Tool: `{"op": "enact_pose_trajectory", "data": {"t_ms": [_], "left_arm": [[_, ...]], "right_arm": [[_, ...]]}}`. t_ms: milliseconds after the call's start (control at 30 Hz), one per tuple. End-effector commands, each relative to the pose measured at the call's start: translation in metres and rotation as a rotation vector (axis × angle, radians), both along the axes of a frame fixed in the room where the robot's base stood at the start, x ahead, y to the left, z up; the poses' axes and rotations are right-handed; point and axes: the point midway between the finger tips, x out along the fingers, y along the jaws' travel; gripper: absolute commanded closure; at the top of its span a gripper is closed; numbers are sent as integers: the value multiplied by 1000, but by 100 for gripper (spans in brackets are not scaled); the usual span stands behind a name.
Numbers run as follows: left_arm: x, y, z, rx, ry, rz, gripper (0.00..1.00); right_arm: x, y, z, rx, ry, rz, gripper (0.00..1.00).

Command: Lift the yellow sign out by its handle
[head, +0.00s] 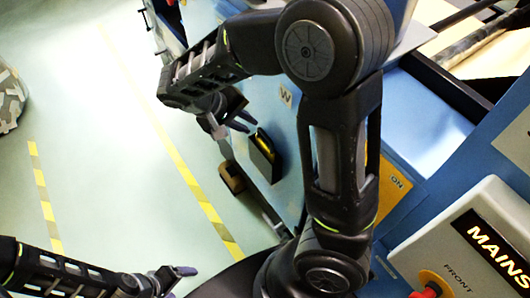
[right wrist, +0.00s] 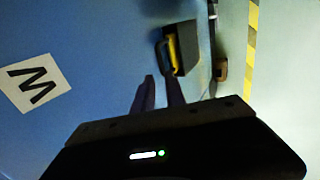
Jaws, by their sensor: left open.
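The yellow sign shows only as a yellow edge with its handle in a dark holder (head: 264,152) on the blue machine side. My right gripper (head: 230,124) is open and empty, up and to the left of the handle in the head view. Its two fingers (right wrist: 159,82) are apart and point towards the handle, with the right finger nearly in line with it. My left gripper (head: 182,279) is open and empty at the lower left, far from the sign.
A white label with a W (right wrist: 35,83) is on the blue panel beside the holder. A small brown block (head: 231,177) sits below the holder. A grey MAINS box (head: 470,245) with a red button is at lower right.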

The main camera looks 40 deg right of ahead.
Motion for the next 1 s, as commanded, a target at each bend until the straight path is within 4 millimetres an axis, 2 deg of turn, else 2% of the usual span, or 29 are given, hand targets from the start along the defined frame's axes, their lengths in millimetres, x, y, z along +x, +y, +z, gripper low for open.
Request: {"op": "enact_pose_trajectory", "data": {"t_ms": [300,667,1000], "left_arm": [[-1,0,4,1,1,1,20],[-1,0,6,2,3,0,20],[-1,2,21,6,8,2,20]], "right_arm": [[-1,-13,-21,1,3,1,84],[-1,-16,-24,1,4,0,84],[-2,-39,-61,0,6,0,84]]}}
